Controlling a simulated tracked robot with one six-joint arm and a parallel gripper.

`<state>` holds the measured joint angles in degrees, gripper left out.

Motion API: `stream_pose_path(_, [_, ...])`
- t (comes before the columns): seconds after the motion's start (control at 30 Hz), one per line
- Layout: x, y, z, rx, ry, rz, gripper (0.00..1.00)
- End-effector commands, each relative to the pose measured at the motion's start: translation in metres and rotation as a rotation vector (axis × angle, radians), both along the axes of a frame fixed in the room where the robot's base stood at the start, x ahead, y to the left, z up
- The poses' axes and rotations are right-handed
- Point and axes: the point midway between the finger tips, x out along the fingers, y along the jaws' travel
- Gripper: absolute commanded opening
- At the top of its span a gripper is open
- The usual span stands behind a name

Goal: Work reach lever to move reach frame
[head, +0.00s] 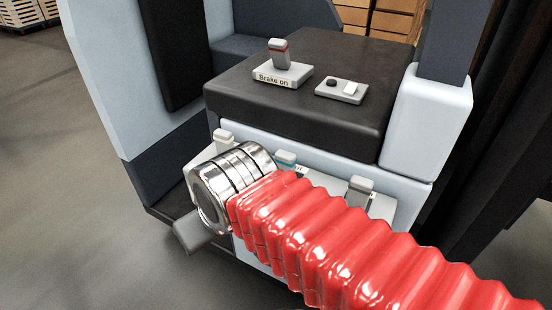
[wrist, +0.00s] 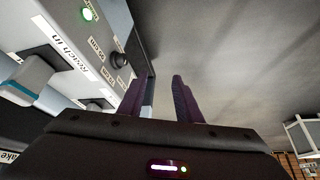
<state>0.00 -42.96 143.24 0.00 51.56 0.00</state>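The teal-capped lever (head: 286,157) is in the front panel, mostly hidden behind my arm in the head view. In the wrist view a teal lever (wrist: 27,73) stands at the left, beside a label (wrist: 70,65) reading "Reach in". My gripper (wrist: 156,85) shows in the wrist view with two dark purple fingers apart and nothing between them. It is to the right of the lever, not touching it, with its fingers pointing past the panel toward the floor. In the head view the fingers are not discernible. The reach frame cannot be identified.
Grey levers stand left (head: 223,138) and right (head: 361,187) of the teal one. A "Brake on" switch (head: 280,67) and a small button box (head: 341,89) sit on the black top. The wrist view shows a lit green lamp (wrist: 88,14) and black knob (wrist: 118,60).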

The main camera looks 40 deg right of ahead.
Motion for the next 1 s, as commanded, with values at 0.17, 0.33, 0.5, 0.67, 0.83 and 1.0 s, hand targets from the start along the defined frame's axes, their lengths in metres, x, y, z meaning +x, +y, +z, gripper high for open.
stream_pose_path(0.17, [0.0, 0.0, 0.0, 0.0, 0.0, 0.0, 0.31])
stream_pose_path(0.33, [0.0, 0.0, 0.0, 0.0, 0.0, 0.0, 0.31])
stream_pose_path(0.5, [0.0, 0.0, 0.0, 0.0, 0.0, -0.001, 0.35])
stream_pose_path(0.67, [0.004, -0.007, 0.007, 0.009, 0.017, -0.04, 0.47])
stream_pose_path(0.83, [0.016, -0.032, 0.026, 0.043, 0.073, -0.181, 0.56])
stream_pose_path(1.0, [0.031, -0.071, 0.053, 0.097, 0.157, -0.4, 0.56])
